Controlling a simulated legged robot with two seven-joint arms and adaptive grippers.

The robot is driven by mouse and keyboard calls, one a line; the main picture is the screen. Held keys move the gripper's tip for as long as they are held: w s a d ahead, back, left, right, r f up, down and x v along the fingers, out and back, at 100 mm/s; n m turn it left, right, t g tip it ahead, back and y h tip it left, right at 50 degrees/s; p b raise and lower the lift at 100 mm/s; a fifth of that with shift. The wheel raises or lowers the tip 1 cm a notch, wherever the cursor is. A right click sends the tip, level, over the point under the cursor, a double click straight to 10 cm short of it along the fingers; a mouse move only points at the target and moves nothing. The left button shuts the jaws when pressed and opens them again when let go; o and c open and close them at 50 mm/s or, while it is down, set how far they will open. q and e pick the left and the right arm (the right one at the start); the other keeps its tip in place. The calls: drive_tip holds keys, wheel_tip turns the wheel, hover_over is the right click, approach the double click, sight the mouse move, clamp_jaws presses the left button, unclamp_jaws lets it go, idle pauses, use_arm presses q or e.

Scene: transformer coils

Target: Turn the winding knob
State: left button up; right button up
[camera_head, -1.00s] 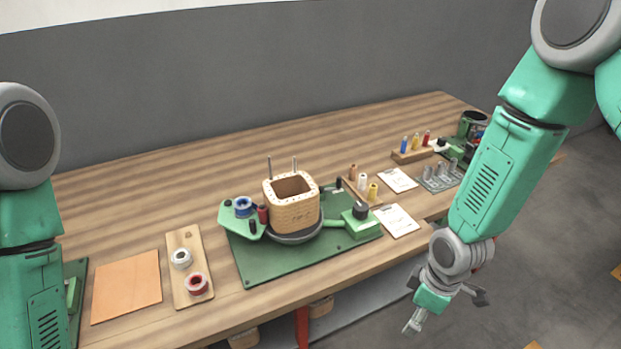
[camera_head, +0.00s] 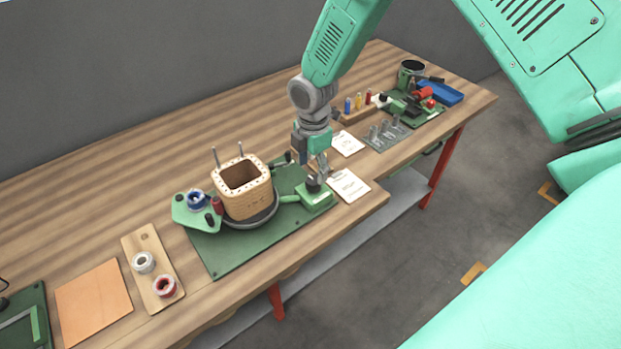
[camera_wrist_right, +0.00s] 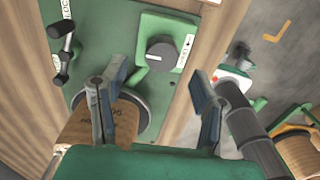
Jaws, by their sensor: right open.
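The winding knob (camera_head: 313,184) is a dark round knob on a green box (camera_head: 318,197) at the right end of the winding machine's green base plate (camera_head: 222,257). In the right wrist view the knob (camera_wrist_right: 162,52) shows a white mark and stands beyond the fingertips. My right gripper (camera_head: 308,166) is open and empty, pointing down just above the knob. In the right wrist view its two fingers (camera_wrist_right: 160,82) are spread, with the knob ahead between their lines. A tan square coil former (camera_head: 245,205) sits on the dark turntable left of the knob. My left gripper is out of view.
A dark crank-like handle (camera_wrist_right: 62,50) stands near the knob. A white paper card (camera_head: 347,186) lies right of the green box. Wire spools (camera_head: 165,287) sit on a wooden board at left. Small tools and a blue tray (camera_head: 440,93) fill the far right.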

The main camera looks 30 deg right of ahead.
sight(313, 180)
drive_tip(key=f, duration=0.5)
drive_tip(key=shift+d, duration=0.2)
drive_tip(key=shift+a, duration=0.15)
drive_tip(key=c, duration=1.1)
